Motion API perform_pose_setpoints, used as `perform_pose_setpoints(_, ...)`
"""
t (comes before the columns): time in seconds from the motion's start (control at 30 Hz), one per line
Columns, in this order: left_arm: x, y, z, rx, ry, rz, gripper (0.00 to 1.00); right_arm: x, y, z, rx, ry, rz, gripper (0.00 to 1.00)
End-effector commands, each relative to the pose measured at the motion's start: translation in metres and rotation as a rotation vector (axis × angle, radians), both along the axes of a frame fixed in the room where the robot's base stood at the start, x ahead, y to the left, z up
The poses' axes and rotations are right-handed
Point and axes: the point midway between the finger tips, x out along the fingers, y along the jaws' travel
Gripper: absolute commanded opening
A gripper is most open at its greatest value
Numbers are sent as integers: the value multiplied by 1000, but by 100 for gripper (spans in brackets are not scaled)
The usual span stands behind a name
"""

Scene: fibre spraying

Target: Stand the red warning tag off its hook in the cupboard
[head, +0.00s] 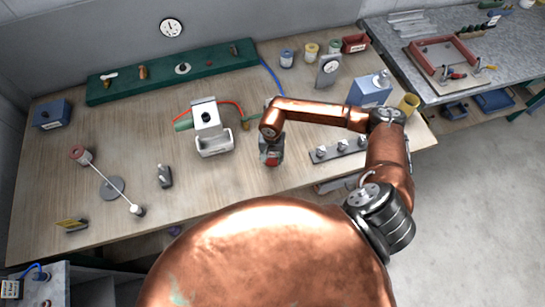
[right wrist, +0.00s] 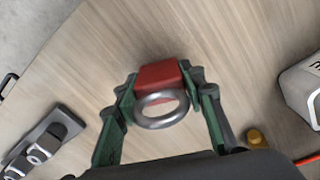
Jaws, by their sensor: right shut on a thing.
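A red block-like piece with a grey metal ring, which looks like the red warning tag (right wrist: 158,76), is between the green fingers of my right gripper (right wrist: 160,98) in the right wrist view. The fingers are shut on it, one on each side, and the ring faces the camera. In the head view my right gripper (head: 271,148) points down over the middle of the wooden bench, with red showing at its tip. I cannot tell whether the tag touches the bench top. My left gripper is not in view. I make out no hook or cupboard.
A white and grey device (head: 213,138) with a red hose stands left of the gripper. A grey strip with several knobs (head: 340,149) lies to the right, near a blue-grey container (head: 370,90). A long green board (head: 160,72) lies at the back. The bench front-centre is clear.

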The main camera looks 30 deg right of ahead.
Motion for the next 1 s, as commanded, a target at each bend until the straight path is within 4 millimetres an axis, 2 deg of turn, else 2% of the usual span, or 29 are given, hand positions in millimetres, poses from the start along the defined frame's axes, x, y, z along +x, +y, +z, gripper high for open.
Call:
perform_pose_setpoints(0.3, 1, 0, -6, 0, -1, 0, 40, 0, 0, -4, 0, 0, 0, 12)
perform_pose_setpoints(0.33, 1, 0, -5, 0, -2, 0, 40, 0, 0, -4, -1, 1, 0, 39)
perform_pose_setpoints(0.57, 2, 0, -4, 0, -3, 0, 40, 0, 0, -3, -1, 1, 0, 54)
perform_pose_setpoints(0.87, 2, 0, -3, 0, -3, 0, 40, 0, 0, -2, -1, 1, 0, 55)
perform_pose_setpoints(1.0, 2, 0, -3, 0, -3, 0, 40, 1, -1, 7, -1, -3, 1, 55)
